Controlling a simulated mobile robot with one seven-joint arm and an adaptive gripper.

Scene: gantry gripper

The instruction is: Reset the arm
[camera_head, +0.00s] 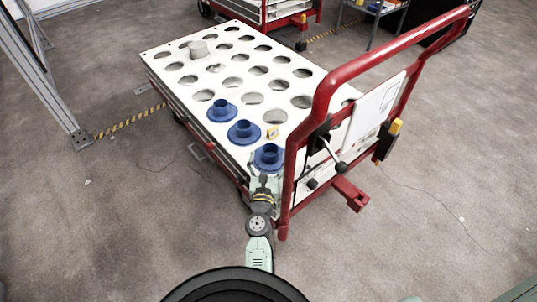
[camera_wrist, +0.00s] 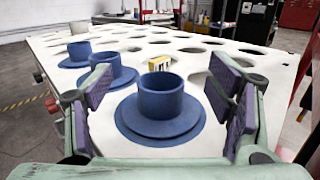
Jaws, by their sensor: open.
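My gripper (camera_wrist: 168,105) is open in the wrist view, its purple-padded fingers apart on either side of the nearest blue flanged cup (camera_wrist: 162,97). In the head view my gripper (camera_head: 266,176) is at the cart's near corner, by the nearest blue cup (camera_head: 269,155). My pale green arm (camera_head: 260,245) reaches up to it from the bottom. Two more blue cups stand in a row beyond, the middle one (camera_head: 244,131) and the far one (camera_head: 221,109).
The white perforated cart top (camera_head: 222,62) has many empty holes and a grey cylinder (camera_head: 198,49) at the back left. A red handle frame (camera_head: 322,100) rises close to the right of my gripper. A small yellow block (camera_wrist: 159,63) lies behind the nearest cup. Floor (camera_head: 110,210) is clear at left.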

